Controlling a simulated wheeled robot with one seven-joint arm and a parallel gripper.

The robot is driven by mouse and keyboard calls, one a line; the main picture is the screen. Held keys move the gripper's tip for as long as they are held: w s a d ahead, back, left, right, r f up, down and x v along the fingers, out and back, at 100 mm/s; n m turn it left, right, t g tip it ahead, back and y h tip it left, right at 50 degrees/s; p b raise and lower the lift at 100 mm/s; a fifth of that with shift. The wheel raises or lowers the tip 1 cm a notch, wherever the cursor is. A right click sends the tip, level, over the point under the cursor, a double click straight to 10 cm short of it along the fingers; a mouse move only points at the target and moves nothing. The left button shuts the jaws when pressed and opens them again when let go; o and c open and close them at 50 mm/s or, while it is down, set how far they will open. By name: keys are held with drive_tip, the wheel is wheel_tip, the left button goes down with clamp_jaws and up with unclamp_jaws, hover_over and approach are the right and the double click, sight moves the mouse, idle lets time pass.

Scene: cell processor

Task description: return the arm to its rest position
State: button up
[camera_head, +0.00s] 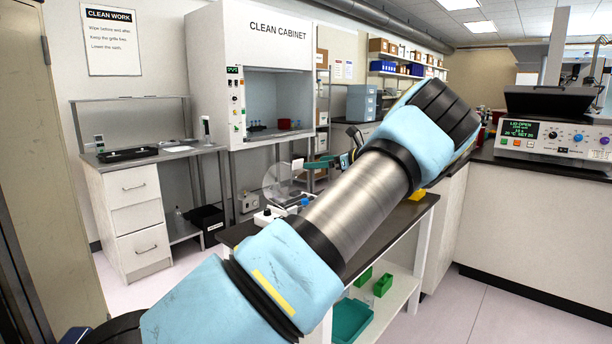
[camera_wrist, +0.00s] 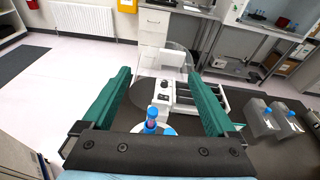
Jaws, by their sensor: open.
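My gripper (camera_wrist: 157,75) shows in the wrist view with its two green fingers wide apart and nothing between the tips. It is above a dark bench (camera_wrist: 290,150). Below and beyond the fingers is a white device (camera_wrist: 163,92) with dark knobs and a clear cover. A blue-capped item with a pink part (camera_wrist: 151,124) stands below, between the finger bases in the picture; its lower part is hidden by the gripper body. In the head view my blue and silver arm stretches across the middle, and it hides most of the bench and gripper.
In the head view, a clean cabinet (camera_head: 262,25) stands behind, a lid-open instrument (camera_head: 560,142) is on the right counter, and green bins (camera_head: 383,285) sit on a low shelf.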

drive_tip(key=s+a+f+n+g+h, duration=0.2)
drive_tip(key=s+a+f+n+g, duration=0.3)
drive_tip(key=a, duration=0.5)
drive_tip(key=s+a+f+n+g+h, duration=0.3)
drive_tip(key=s+a+f+n, duration=0.3)
drive_tip(key=s+a, duration=0.25)
drive_tip(key=s+a+f+n+g+h, duration=0.1)
drive_tip(key=s+n+h, duration=0.5)
drive_tip(key=s+n, duration=0.8)
drive_tip(key=s, duration=1)
drive_tip(key=shift+s+a+f, duration=0.2)
